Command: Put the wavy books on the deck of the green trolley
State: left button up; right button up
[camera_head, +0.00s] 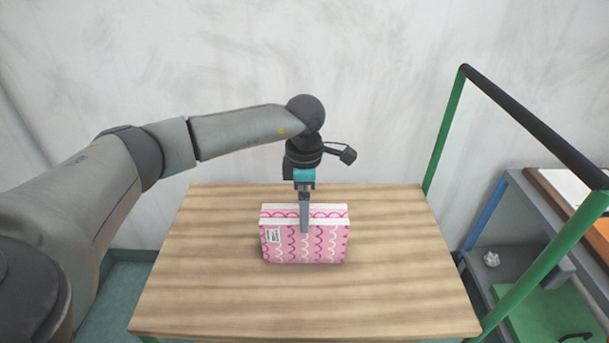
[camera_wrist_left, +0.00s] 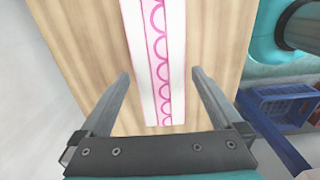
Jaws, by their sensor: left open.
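The wavy books (camera_head: 325,245), pink with white and dark pink wavy lines and a white label, stand together as an upright block on the wooden deck (camera_head: 215,285) of the green trolley, whose green-posted handle (camera_head: 445,130) rises at the right. I cannot tell how many there are. My left gripper (camera_head: 304,230) is open above the books, pointing down. One finger shows in front of their front face; the other is hidden. In the left wrist view the white and pink top of the books (camera_wrist_left: 160,60) lies between the fingers (camera_wrist_left: 160,75), with gaps on both sides.
The deck is bare around the books. A black bar (camera_head: 530,120) tops the trolley handle. Beyond it at the right stands a grey shelf unit (camera_head: 515,225) with a crumpled pale item (camera_head: 491,259). A blue crate (camera_wrist_left: 285,105) shows in the left wrist view. A pale wall is behind.

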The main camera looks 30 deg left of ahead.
pick_arm(q)
notch_tip(320, 180, up, 8)
jog(key=p, duration=0.2)
pick_arm(e)
jog(key=f, duration=0.1)
jog(key=s+d+f, duration=0.1)
jog(key=f, duration=0.1)
jog(key=s+d+f, duration=0.1)
jog(key=shift+s+f, duration=0.25)
jog(key=shift+f, duration=0.05)
pick_arm(q)
jog(key=shift+r, duration=0.1)
